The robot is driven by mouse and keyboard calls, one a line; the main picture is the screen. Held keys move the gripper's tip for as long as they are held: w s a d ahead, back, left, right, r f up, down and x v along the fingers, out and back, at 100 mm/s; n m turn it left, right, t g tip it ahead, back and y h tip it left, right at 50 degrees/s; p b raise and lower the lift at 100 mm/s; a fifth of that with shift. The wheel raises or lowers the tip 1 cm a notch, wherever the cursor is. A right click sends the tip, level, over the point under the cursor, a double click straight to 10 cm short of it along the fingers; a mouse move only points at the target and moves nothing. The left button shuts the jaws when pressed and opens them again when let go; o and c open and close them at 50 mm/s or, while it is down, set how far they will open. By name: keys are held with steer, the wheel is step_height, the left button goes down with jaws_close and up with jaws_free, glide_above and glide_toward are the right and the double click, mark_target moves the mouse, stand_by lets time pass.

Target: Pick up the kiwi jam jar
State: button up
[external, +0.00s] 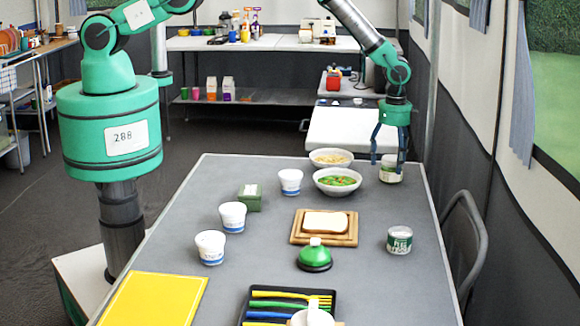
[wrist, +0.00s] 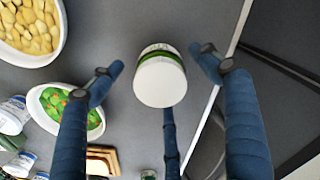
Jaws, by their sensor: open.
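A white-lidded jar with a green band (external: 390,174) stands on the grey table's far right part. It also shows in the wrist view (wrist: 161,82), lid towards the camera. Its label is too small to read. My gripper (external: 388,161) is just above and around this jar. In the wrist view, my gripper's blue fingers (wrist: 156,60) are spread, one on each side of the jar, with gaps to both. A second jar with a green and white label (external: 399,241) stands nearer on the right. I cannot tell by label which one is the kiwi jam.
A bowl of green food (external: 338,187) and a bowl of pale food (external: 331,152) stand close left of the jar. Bread lies on a wooden board (external: 345,238). White tubs (external: 291,186) stand further left. A chair (external: 464,235) is beside the right table edge.

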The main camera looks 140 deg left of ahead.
mark_target(393, 158)
stand_by(0.5)
steer(key=c, duration=1.5)
steer(key=shift+o, duration=0.2)
steer(key=shift+r, duration=0.1)
steer(key=shift+r+p, duration=0.4)
steer(key=shift+r, duration=4.55)
